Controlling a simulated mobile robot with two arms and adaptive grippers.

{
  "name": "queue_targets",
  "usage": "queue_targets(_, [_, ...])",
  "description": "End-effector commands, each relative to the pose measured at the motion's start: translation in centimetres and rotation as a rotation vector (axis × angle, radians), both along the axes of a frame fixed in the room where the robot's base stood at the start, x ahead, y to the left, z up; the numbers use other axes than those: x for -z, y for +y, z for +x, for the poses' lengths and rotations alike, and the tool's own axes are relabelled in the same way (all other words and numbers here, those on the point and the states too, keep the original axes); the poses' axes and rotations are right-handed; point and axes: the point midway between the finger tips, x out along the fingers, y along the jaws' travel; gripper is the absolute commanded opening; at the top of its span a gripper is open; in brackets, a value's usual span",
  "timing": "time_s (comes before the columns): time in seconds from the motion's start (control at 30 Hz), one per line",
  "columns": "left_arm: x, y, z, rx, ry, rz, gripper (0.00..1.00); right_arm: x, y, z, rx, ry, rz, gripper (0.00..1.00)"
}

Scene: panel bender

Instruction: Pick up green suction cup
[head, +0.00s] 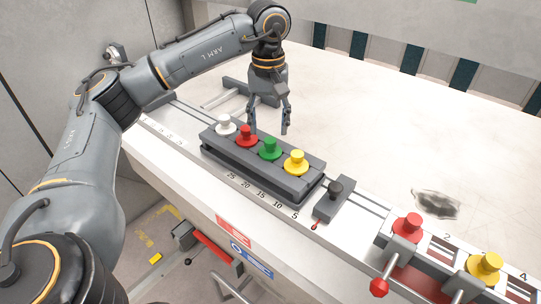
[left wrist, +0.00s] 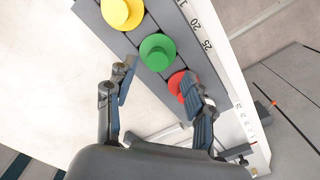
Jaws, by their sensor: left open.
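The green suction cup (head: 270,149) stands upright on a dark grey rack (head: 262,179), between a red cup (head: 246,136) and a yellow cup (head: 296,162). A white cup (head: 225,125) is at the rack's left end. My left gripper (head: 270,130) is open and empty, pointing down behind and above the rack near the red and green cups. In the left wrist view the green cup (left wrist: 157,52) lies ahead of the open fingers (left wrist: 160,85), and one finger partly covers the red cup (left wrist: 180,83). My right gripper is not in view.
A rail with a ruler scale runs along the bench front. Another red cup (head: 407,226) and yellow cup (head: 485,265) stand farther right. The pale bench top (head: 390,140) behind is mostly clear.

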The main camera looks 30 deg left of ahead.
Motion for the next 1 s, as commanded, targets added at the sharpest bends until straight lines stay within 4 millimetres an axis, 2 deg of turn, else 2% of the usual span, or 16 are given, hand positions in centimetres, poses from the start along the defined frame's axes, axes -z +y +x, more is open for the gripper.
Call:
queue_targets(0.2, [2.5, -0.2, 0.0, 0.000, 0.006, 0.001, 0.53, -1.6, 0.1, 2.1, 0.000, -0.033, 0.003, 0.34])
queue_targets(0.4, [5.0, -0.3, 0.1, -0.001, 0.002, 0.000, 0.53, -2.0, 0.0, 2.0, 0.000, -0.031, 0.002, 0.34])
queue_targets(0.67, [5.2, -0.3, 0.1, -0.001, 0.001, -0.001, 0.53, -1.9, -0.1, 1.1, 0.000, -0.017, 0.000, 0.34])
queue_targets(0.9, [5.2, -0.3, 0.1, -0.001, 0.001, -0.001, 0.04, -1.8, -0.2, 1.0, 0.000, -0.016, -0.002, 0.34])
queue_targets(0.93, [5.2, -0.3, 0.1, -0.001, 0.001, -0.001, 0.00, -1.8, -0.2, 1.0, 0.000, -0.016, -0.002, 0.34])
queue_targets(1.0, [5.2, -0.3, 0.1, -0.001, 0.001, -0.001, 0.00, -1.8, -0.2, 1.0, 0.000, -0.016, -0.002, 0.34])
